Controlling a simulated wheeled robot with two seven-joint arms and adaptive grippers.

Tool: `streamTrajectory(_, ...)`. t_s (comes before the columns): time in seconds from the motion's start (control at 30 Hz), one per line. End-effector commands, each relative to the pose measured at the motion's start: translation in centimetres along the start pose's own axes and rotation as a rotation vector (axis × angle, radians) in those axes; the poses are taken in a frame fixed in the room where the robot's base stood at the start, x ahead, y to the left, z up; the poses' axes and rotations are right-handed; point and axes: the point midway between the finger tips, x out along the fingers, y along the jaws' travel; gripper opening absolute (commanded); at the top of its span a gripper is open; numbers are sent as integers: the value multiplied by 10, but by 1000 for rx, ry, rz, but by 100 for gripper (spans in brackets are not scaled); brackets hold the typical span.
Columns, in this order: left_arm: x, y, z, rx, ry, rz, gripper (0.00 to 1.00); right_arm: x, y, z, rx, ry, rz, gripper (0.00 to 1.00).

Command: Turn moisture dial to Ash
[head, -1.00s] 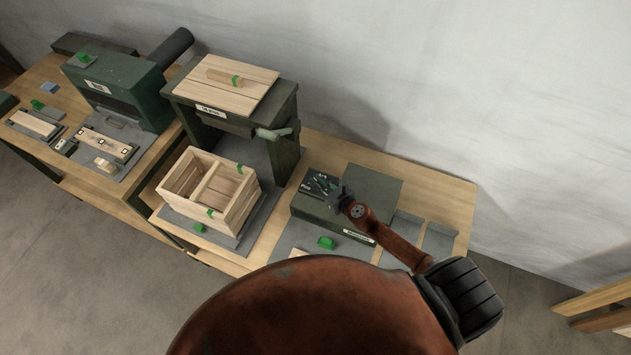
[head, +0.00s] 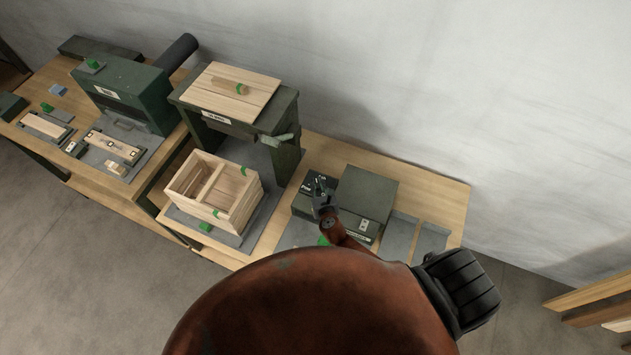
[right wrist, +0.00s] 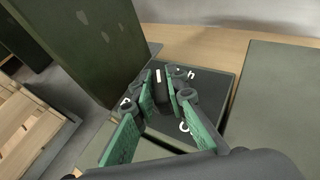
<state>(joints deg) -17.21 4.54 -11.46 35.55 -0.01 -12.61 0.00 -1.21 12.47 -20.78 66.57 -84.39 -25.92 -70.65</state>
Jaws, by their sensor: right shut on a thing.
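The moisture dial (right wrist: 156,98) is a small dark knob with a white mark on the black top panel (right wrist: 220,88) of a green box. My right gripper (right wrist: 160,100) has its green-padded fingers closed around the knob from both sides. The white mark points to the far side in the right wrist view. Of the white lettering around it, an "h" shows right of the mark and other letters are partly hidden by the fingers. In the head view the right gripper (head: 322,188) is over the panel (head: 305,196) and hides the knob. My left gripper is not in view.
A taller green block (head: 367,193) stands right beside the panel. A green press stand (head: 285,160) and a wooden crate (head: 215,212) stand to the left. Grey trays (head: 430,240) lie to the right. A green machine (head: 125,95) stands at the far left.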

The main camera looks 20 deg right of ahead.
Motion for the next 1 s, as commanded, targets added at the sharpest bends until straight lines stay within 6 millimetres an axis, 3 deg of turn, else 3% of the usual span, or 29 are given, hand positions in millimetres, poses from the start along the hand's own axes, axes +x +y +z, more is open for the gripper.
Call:
streamTrajectory(0.17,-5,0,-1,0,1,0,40,0,4,-2,67,4,-152,0)
streamTrajectory(0.5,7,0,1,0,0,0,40,1,3,-4,170,3,-404,0)
streamTrajectory(1.0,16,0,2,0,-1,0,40,0,0,-2,234,3,-564,0)
